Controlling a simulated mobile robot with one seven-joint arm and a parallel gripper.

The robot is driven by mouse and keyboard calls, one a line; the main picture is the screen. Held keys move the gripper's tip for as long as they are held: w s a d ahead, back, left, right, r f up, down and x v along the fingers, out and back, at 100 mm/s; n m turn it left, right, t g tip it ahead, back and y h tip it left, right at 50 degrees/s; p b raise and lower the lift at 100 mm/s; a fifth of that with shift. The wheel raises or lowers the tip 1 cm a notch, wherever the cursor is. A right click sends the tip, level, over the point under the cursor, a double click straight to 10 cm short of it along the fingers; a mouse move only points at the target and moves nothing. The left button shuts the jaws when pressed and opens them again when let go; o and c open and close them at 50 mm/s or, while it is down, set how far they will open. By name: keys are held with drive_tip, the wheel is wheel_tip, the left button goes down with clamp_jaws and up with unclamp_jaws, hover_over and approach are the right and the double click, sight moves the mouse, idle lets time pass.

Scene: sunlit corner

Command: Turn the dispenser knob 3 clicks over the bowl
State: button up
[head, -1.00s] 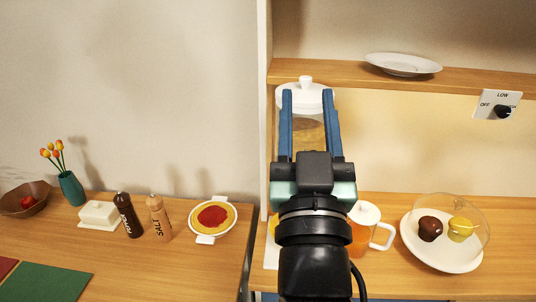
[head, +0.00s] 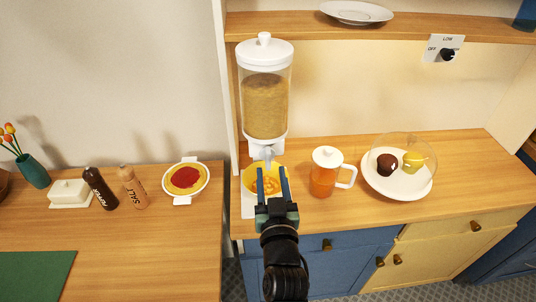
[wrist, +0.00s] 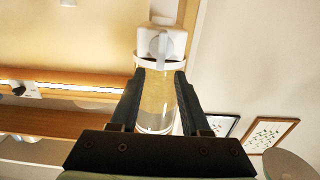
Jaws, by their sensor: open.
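The dispenser (head: 265,105) is a clear cylinder of tan grain with a white lid, standing on the counter at the back. Its grey knob (head: 267,154) sits on the white outlet at the bottom. In the wrist view the knob (wrist: 158,44) shows beyond the fingertips, with the clear cylinder between and behind the fingers. A yellow bowl (head: 248,176) stands under the outlet with orange-tan pieces in it, partly hidden by my fingers. My gripper (head: 271,172) is open and empty, in front of the dispenser. It also shows in the wrist view (wrist: 160,75), apart from the knob.
A jug (head: 324,178) of orange drink stands right of the bowl. Further right is a plate (head: 374,184) with two muffins under a clear dome. A shelf (head: 390,27) runs above. A pie dish (head: 187,180) and two shakers stand on the left counter.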

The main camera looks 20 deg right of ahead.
sight(268, 157)
drive_tip(key=shift+x, duration=2.9)
drive_tip(key=shift+c, duration=0.3)
clamp_jaws()
